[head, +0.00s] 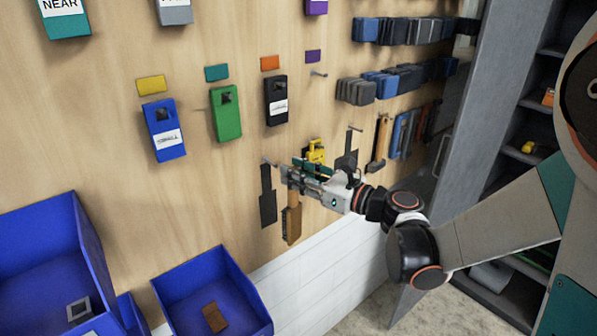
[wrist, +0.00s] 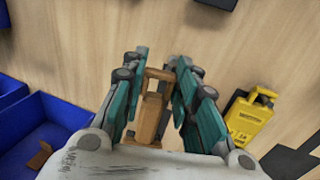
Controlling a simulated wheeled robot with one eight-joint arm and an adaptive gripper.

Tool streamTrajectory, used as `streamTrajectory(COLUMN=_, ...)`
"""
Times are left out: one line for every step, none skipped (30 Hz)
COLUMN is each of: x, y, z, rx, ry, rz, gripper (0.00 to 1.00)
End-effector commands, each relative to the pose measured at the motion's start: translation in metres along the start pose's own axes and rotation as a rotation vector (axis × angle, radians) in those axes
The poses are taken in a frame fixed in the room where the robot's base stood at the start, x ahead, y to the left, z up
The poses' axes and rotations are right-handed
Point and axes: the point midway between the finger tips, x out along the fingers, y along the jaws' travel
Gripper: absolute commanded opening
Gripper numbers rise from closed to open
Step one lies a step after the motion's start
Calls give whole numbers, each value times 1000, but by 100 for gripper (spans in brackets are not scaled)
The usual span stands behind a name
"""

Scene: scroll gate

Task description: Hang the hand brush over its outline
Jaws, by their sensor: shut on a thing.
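The hand brush (head: 291,222), brown and wooden, hangs down from my gripper (head: 287,173) in front of the wooden board. In the wrist view the brush (wrist: 150,115) lies between the teal fingers of my gripper (wrist: 163,72), with its loop-like top near the fingertips. My gripper is shut on it. A dark outline (head: 267,198) with a peg (head: 266,161) above it is just left of the brush. Another dark outline (head: 346,163) with a peg is to the right, partly hidden by my gripper. I cannot tell which outline matches the brush.
A yellow tool (head: 316,152) hangs close behind my gripper; it also shows in the wrist view (wrist: 250,118). A hammer (head: 380,143) and other tools hang further right. Blue bins (head: 212,290) stand below left. Blue, green and black boxes (head: 226,112) hang above.

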Motion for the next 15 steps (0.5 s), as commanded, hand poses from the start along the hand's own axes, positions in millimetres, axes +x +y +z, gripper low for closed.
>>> streamTrajectory(x=3, y=-1, z=0, rx=0, ry=0, rz=1, gripper=0)
streamTrajectory(x=5, y=-1, z=0, rx=0, ry=0, rz=1, gripper=0)
streamTrajectory(x=7, y=-2, z=0, rx=0, ry=0, rz=0, gripper=0)
streamTrajectory(x=9, y=-2, z=-1, rx=0, ry=0, rz=0, gripper=0)
streamTrajectory(x=10, y=-3, z=-1, rx=0, ry=0, rz=0, gripper=0)
streamTrajectory(x=12, y=-3, z=-1, rx=0, ry=0, rz=0, gripper=0)
streamTrajectory(x=14, y=-4, z=-1, rx=0, ry=0, rz=-1, gripper=0)
streamTrajectory(x=15, y=-4, z=-1, rx=0, ry=0, rz=-1, gripper=0)
streamTrajectory(x=17, y=-5, z=-1, rx=0, ry=0, rz=0, gripper=0)
streamTrajectory(x=19, y=-5, z=-1, rx=0, ry=0, rz=0, gripper=0)
streamTrajectory(x=20, y=-6, z=-2, rx=0, ry=0, rz=0, gripper=0)
streamTrajectory(x=23, y=-6, z=-2, rx=0, ry=0, rz=0, gripper=0)
streamTrajectory(x=24, y=-6, z=-2, rx=0, ry=0, rz=0, gripper=0)
streamTrajectory(x=26, y=-7, z=-2, rx=0, ry=0, rz=0, gripper=0)
streamTrajectory(x=28, y=-7, z=-2, rx=0, ry=0, rz=0, gripper=0)
